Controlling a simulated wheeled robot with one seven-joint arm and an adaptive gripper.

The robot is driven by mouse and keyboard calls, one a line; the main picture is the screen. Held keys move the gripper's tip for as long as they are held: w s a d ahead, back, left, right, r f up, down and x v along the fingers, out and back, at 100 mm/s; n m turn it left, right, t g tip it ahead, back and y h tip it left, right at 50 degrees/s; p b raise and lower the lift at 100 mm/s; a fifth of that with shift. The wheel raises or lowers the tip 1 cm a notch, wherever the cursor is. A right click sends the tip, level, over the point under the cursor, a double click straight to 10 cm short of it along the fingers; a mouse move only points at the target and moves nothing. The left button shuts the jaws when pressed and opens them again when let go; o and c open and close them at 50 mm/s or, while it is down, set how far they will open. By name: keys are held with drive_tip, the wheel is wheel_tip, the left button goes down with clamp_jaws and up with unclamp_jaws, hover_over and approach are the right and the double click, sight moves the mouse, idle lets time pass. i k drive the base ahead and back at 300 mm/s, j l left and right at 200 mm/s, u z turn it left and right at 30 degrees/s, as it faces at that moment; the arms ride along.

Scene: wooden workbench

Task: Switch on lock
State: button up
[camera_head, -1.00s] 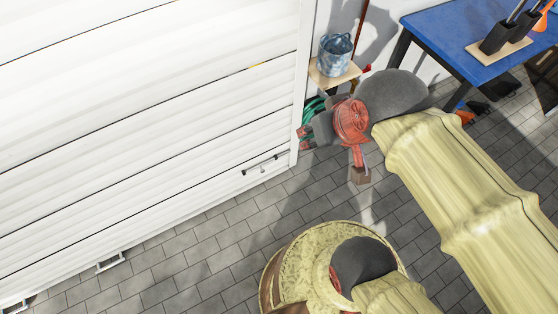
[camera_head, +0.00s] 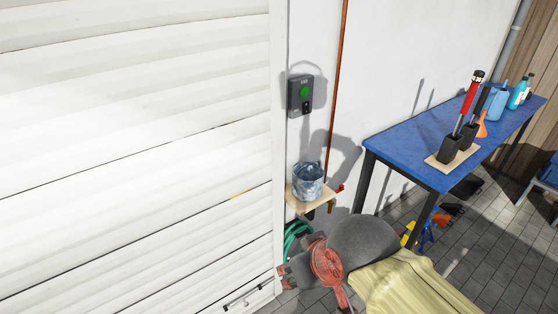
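A dark grey wall box (camera_head: 295,106) with a round green button is mounted on the white wall, just right of the white shutter. It is the only lock-like switch in view, and its small markings are too small to read. The end of my arm, with my gripper (camera_head: 284,278), is low in the picture, well below the wall box and apart from it. Red and grey parts show there, but the fingers are too small and crowded to tell open from shut. Nothing can be seen held.
A small wooden shelf (camera_head: 296,200) with a blue-grey bucket (camera_head: 308,182) is below the box. A green hose (camera_head: 295,241) hangs beneath. A blue table (camera_head: 405,146) with tools and bottles stands right. A copper-coloured pipe (camera_head: 338,90) runs up the wall. The wall around the box is clear.

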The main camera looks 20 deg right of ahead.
sight(305, 106)
drive_tip(key=i+l+z, duration=0.25)
drive_tip(key=l+z, duration=0.25)
drive_tip(key=l, duration=0.25)
drive_tip(key=i+l+z, duration=0.25)
